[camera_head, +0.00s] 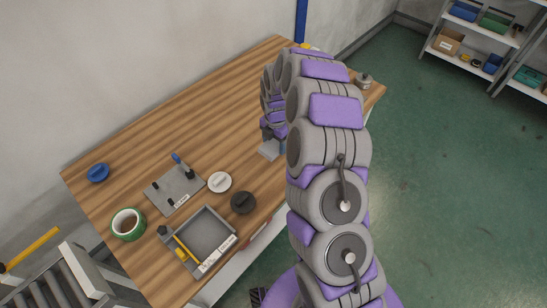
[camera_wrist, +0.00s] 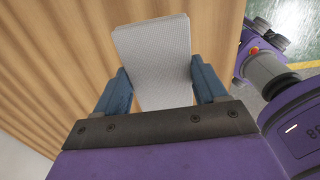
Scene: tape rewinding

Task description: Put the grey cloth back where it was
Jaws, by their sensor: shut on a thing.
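The grey cloth (camera_wrist: 152,42) is a light, flat, ribbed piece in the wrist view, held between the two blue fingers of my gripper (camera_wrist: 159,70). The gripper is shut on it, with the cloth reaching out past the fingertips over the wooden table. In the head view my gripper (camera_head: 272,142) is low over the right-hand part of the table, partly hidden by my arm. A small grey edge of the cloth (camera_head: 267,151) shows beneath it. I cannot tell whether the cloth touches the table.
On the wooden table (camera_head: 160,130) are a green tape roll (camera_head: 128,224), a blue disc (camera_head: 97,173), a grey plate with pegs (camera_head: 174,190), a white disc (camera_head: 220,182), a dark disc (camera_head: 243,202) and a grey tray (camera_head: 207,233). The table's back middle is clear.

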